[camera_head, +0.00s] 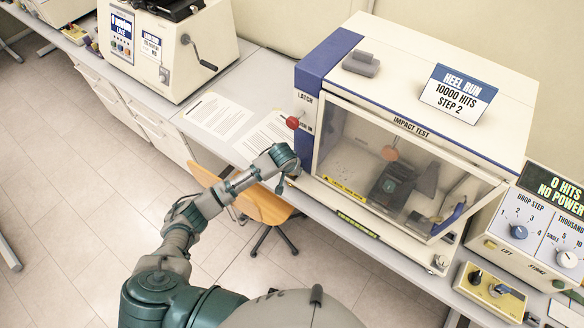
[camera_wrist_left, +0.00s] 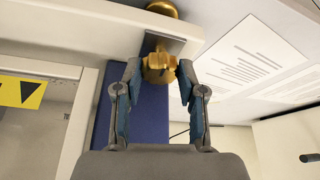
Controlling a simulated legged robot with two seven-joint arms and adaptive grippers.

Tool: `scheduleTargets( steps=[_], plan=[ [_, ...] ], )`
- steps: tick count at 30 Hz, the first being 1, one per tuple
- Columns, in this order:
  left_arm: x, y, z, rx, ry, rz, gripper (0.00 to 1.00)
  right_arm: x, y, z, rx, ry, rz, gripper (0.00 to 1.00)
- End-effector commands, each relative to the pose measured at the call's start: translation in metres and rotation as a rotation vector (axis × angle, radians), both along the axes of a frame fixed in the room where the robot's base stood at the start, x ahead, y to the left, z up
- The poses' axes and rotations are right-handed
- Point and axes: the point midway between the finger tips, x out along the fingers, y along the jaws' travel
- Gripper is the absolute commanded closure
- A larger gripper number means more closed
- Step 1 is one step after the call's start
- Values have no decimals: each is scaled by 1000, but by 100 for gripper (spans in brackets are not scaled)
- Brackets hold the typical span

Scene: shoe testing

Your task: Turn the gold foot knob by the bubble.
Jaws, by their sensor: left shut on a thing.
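The gold foot knob (camera_wrist_left: 158,74) sits between the fingertips of my left gripper (camera_wrist_left: 160,65) in the left wrist view, below a metal bracket at the blue end of the impact test machine. My left gripper is shut on this knob. In the head view my left gripper (camera_head: 290,174) is at the machine's lower left front corner and hides the knob there. A second gold rounded part (camera_wrist_left: 162,8) shows beyond the bracket. I cannot make out the bubble in either view. My right gripper is not in view.
The impact test machine (camera_head: 318,86) stands on the bench with its clear front window down. A red latch knob (camera_head: 293,122) sits above my left gripper. Papers (camera_head: 218,116) lie to the left. An orange chair (camera_head: 262,206) stands below the bench edge. A control box (camera_head: 545,225) is at the right.

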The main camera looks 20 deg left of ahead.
Motion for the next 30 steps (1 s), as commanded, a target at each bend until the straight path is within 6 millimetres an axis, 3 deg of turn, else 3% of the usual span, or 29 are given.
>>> scheduleTargets(
  steps=[18,30],
  plan=[
    [-3,-8,-5,2,17,554,95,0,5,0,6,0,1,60],
    [-2,-10,-6,4,19,753,95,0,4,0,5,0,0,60]
  ],
)
